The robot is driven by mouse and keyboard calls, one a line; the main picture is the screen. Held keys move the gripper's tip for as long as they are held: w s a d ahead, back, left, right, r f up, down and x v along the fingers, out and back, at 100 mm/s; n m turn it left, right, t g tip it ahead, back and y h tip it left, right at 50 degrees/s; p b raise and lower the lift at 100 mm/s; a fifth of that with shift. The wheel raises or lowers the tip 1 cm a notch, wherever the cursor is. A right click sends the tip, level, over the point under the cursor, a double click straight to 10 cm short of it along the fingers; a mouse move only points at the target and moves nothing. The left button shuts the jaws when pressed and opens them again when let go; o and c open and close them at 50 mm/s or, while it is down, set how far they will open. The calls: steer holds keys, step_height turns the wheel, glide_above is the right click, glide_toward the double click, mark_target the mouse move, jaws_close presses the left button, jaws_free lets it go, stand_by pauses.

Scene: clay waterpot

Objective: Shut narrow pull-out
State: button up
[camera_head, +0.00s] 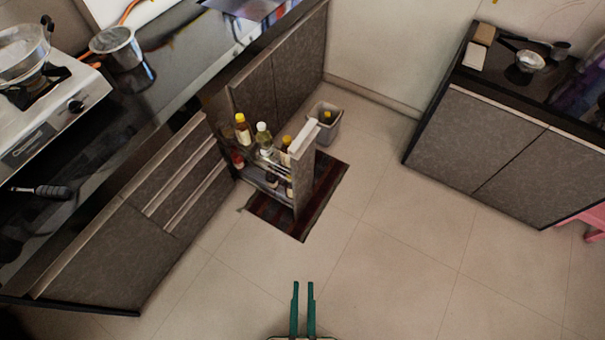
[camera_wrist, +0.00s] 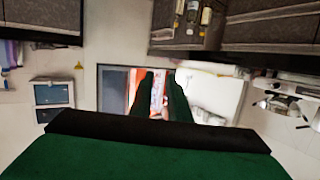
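The narrow pull-out (camera_head: 303,172) stands out from the grey lower cabinets in the head view, with its tall front panel away from the counter. Several bottles stand on its racks. It also shows at the top of the wrist view (camera_wrist: 189,38), partly cut off. My gripper (camera_head: 303,285) is at the bottom of the head view, well apart from the pull-out, over bare floor. Its two green fingers are close together with a narrow gap and nothing between them. In the wrist view the green fingers (camera_wrist: 172,90) point away from the camera.
A dark striped mat (camera_head: 322,197) lies under and beside the pull-out. A grey bin (camera_head: 325,128) stands behind it. A counter with a stove (camera_head: 50,110) is at left, another cabinet (camera_head: 490,145) at right. The tiled floor between is clear.

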steer(key=w+f+m+t, duration=0.1)
steer(key=w+f+m, duration=0.1)
steer(key=w+m, duration=0.1)
steer(key=w+f+m+t+h, duration=0.1)
steer(key=w+f+m, duration=0.2)
steer(key=w, duration=0.3)
steer(key=w+f+m+h, duration=0.1)
steer(key=w+f+m, duration=0.2)
steer(key=w, duration=0.2)
steer(key=shift+a+f+m+t, duration=0.25)
steer(key=shift+a+m+t, duration=0.15)
jaws_close()
steer(key=w+f+m+h, duration=0.1)
steer(key=w+f+m, duration=0.1)
steer(key=w, duration=0.8)
steer(key=w+a+f+m+h, duration=0.1)
steer(key=w+m, duration=0.4)
steer(key=w, duration=0.6)
steer(key=w+a+f+m+h, duration=0.1)
steer(key=w+f+m, duration=0.2)
steer(key=w, duration=0.7)
steer(key=shift+w+f+m+g, duration=0.2)
steer(key=shift+w+m+g, duration=0.1)
steer(key=shift+m+g, duration=0.15)
steer(key=shift+w+a, duration=0.1)
steer(key=shift+a, duration=0.05)
